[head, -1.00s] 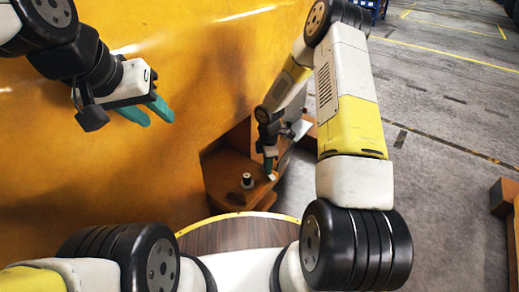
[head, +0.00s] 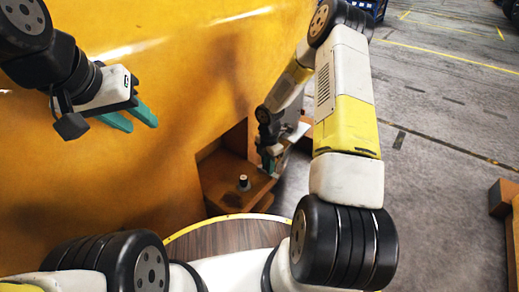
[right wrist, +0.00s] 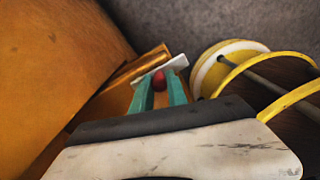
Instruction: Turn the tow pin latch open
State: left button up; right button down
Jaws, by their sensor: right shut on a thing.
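The tow pin latch shows in the right wrist view as a red knob (right wrist: 158,78) on a pale flat bar (right wrist: 175,62). My right gripper (right wrist: 160,88) has its green fingers either side of the knob and is shut on it. In the head view my right gripper (head: 269,163) is small, at the right side of an opening in the yellow casting, and its hold is hard to see. A dark peg with a pale top (head: 243,182) stands on the brown ledge left of it. My left gripper (head: 133,119) is open and empty in front of the casting's face.
The big yellow casting (head: 165,75) fills the left and middle of the head view. A yellow-rimmed white round part (right wrist: 225,62) lies right of the fingers in the right wrist view. Grey floor (head: 440,150) is open to the right; a brown beam (head: 507,205) stands at the edge.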

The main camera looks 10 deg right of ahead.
jog(key=shift+w, duration=0.15)
jog(key=c, duration=1.3)
grip_release()
jog(key=shift+r, duration=3.95)
notch_tip(320, 180, up, 11)
jog(key=s+d+m+t, duration=0.1)
jog(key=s+m, duration=0.1)
jog(key=m, duration=0.2)
notch_tip(320, 180, up, 11)
jog(key=m+t, duration=0.1)
jog(key=m, duration=0.5)
send_over(272, 175)
jog(key=s, duration=0.5)
jog(key=s+a+r+m+t+y, duration=0.1)
jog(key=s+a+r+m+t, duration=0.1)
jog(key=s+r+m, duration=0.4)
jog(key=s+a+r+m+t+y, duration=0.1)
jog(key=s+a+r+m+t, duration=0.1)
jog(key=s+r+m, duration=0.4)
jog(key=s, duration=0.5)
jog(key=shift+s+m, duration=0.3)
jog(key=shift+s, duration=0.05)
